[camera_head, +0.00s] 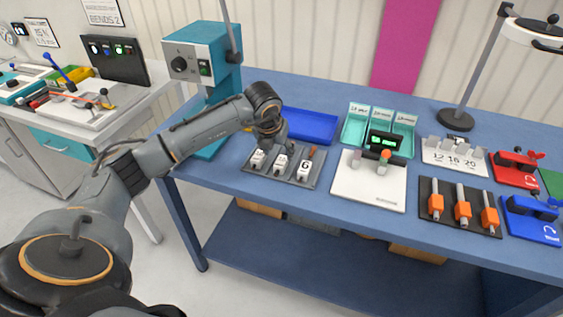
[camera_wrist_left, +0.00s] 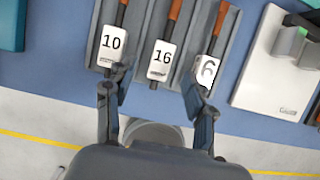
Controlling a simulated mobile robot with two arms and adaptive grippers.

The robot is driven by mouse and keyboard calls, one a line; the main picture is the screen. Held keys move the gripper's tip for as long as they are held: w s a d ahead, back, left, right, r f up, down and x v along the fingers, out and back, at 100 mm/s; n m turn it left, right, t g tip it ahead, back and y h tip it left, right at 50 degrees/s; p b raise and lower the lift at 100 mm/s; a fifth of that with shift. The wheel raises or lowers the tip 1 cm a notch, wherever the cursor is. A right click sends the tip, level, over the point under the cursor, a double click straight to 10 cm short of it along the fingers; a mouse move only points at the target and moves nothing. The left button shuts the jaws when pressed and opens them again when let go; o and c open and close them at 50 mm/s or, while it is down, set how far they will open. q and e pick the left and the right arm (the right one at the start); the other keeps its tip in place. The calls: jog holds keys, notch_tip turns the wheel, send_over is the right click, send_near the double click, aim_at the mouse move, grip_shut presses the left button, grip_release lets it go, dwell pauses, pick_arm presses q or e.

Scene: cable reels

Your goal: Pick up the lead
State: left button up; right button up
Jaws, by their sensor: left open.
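Several items with white numbered tags and orange-and-dark shafts lie side by side in a grey tray (camera_head: 316,183); I take these as the leads. In the left wrist view their tags read 10 (camera_wrist_left: 112,46), 16 (camera_wrist_left: 160,60) and 6 (camera_wrist_left: 207,70). My left gripper (camera_head: 272,141) hangs over the tray, partly hiding the leads' far ends in the head view. In the left wrist view its open fingers (camera_wrist_left: 158,80) straddle the lower end of the 16 lead, with nothing between them that I can tell is gripped. My right gripper is out of view.
A blue bin (camera_head: 308,126) stands behind the tray, and a teal machine (camera_head: 205,60) at the left. A white board (camera_head: 370,190), orange-handled tools (camera_head: 463,206) and a lamp (camera_head: 456,119) stand to the right. Bare blue tabletop shows along the front edge.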

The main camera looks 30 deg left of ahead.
aim_at(281, 160)
pick_arm(q)
jog(key=shift+w+f+p, duration=0.15)
jog(key=shift+f+p, duration=0.25)
jog(key=shift+f, duration=0.1)
jog(key=p+x, duration=0.1)
jog(key=x, duration=0.2)
jog(key=shift+w+d+f+p, duration=0.1)
jog(key=shift+w+f+p, duration=0.05)
jog(key=shift+f+p, duration=0.2)
jog(key=shift+w+f, duration=0.15)
jog(key=shift+f, duration=0.25)
jog(key=shift+c, duration=0.4)
grip_shut()
